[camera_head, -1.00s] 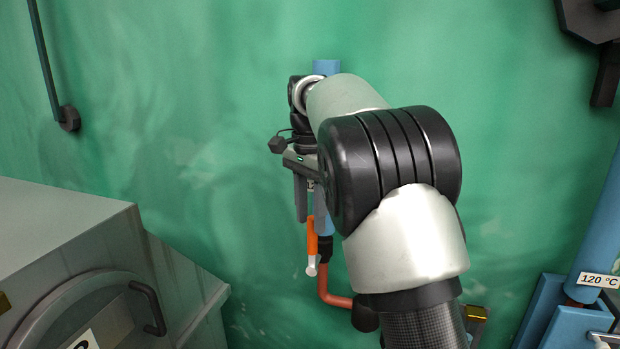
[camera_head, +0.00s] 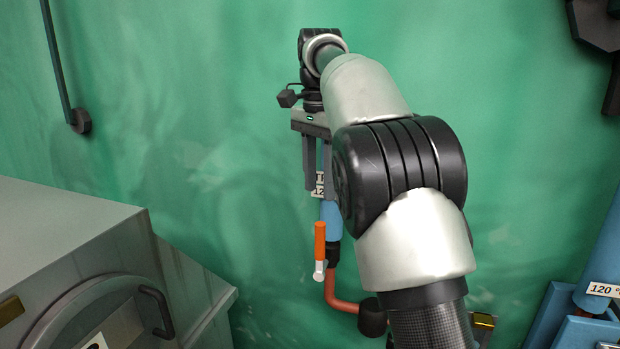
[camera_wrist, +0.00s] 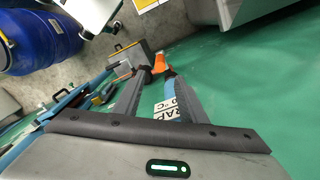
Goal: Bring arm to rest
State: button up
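My gripper (camera_head: 318,188) hangs with its fingers pointing down in front of the green wall, above the orange-handled valve. The fingers are apart with nothing visible held between them; the wrist view also shows my gripper (camera_wrist: 160,84) open. The orange lever (camera_head: 320,242) hangs upright with a white tip at its lower end, below and apart from the fingertips in the head view. It sits beside a blue pipe (camera_head: 332,220). A white label (camera_head: 319,186) on the pipe is partly hidden by the fingers; it shows more clearly in the wrist view (camera_wrist: 170,106).
A grey machine with a round door (camera_head: 100,315) stands at lower left. Blue pipework with a 120 °C label (camera_head: 604,289) is at lower right. A red-brown pipe (camera_head: 340,297) runs below the lever. The wrist view shows a blue drum (camera_wrist: 42,40). Open wall space lies left of my gripper.

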jog(key=s+d+r+n+t+y, duration=0.1)
jog(key=s+d+n, duration=0.15)
jog(key=s, duration=0.45)
jog(key=s+d+r+n+t, duration=0.1)
jog(key=s+d+n+t, duration=0.15)
jog(key=s, duration=0.35)
jog(key=s+d+f+n+t, duration=0.1)
jog(key=s+f+n, duration=0.2)
jog(key=s+f, duration=0.3)
jog(key=s+d+f+n+t, duration=0.1)
jog(key=s+f+n, duration=0.2)
jog(key=s+f, duration=0.3)
jog(key=s, duration=0.5)
jog(key=shift+s+d+h, duration=0.2)
jog(key=shift+h, duration=0.2)
jog(key=shift+f, duration=0.1)
